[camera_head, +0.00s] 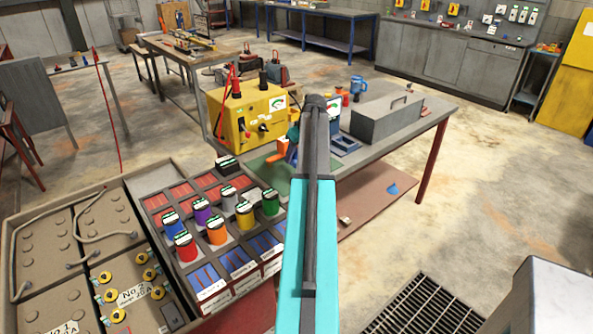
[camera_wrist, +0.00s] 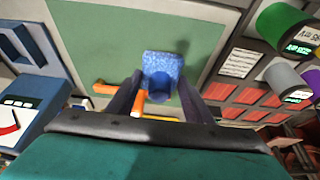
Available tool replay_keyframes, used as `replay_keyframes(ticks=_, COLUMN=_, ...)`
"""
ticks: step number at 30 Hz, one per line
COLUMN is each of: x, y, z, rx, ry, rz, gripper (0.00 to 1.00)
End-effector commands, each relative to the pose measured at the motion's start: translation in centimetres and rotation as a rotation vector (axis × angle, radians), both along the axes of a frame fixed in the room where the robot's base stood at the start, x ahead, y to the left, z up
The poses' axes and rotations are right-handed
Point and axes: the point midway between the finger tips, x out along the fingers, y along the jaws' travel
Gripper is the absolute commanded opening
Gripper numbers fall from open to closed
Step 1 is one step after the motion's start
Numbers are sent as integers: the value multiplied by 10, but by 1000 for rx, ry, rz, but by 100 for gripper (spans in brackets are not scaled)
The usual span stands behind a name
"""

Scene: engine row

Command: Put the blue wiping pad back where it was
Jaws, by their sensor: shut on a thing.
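The blue wiping pad (camera_wrist: 164,66) sits between the two dark fingers of my gripper (camera_wrist: 160,90) in the wrist view. The gripper is shut on it. Behind the pad is a green mat (camera_wrist: 95,30), with what looks like the pad's shadow beside it. I cannot tell how far the pad is from the mat. In the head view my arm hides most of the gripper and the pad; the green mat (camera_head: 262,174) shows on the bench left of the arm. An orange piece (camera_wrist: 138,104) shows in front of the pad in the wrist view.
Left of the mat in the head view are several coloured canisters (camera_head: 245,215) in a rack. A yellow meter box (camera_head: 250,115) stands behind the mat.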

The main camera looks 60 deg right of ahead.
Motion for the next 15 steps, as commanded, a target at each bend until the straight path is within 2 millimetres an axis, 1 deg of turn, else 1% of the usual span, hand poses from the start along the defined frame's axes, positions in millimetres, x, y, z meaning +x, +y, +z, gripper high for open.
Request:
replay_keyframes(ticks=3, x=0, y=1, z=-15, rx=2, ry=0, rz=0, gripper=22)
replay_keyframes(ticks=7, x=0, y=0, z=-29, rx=1, ry=0, rz=-1, gripper=22)
replay_keyframes(ticks=10, x=0, y=0, z=-34, rx=1, ry=0, rz=0, gripper=22)
replay_keyframes(ticks=15, x=1, y=0, z=-36, rx=0, ry=-1, rz=0, gripper=22)
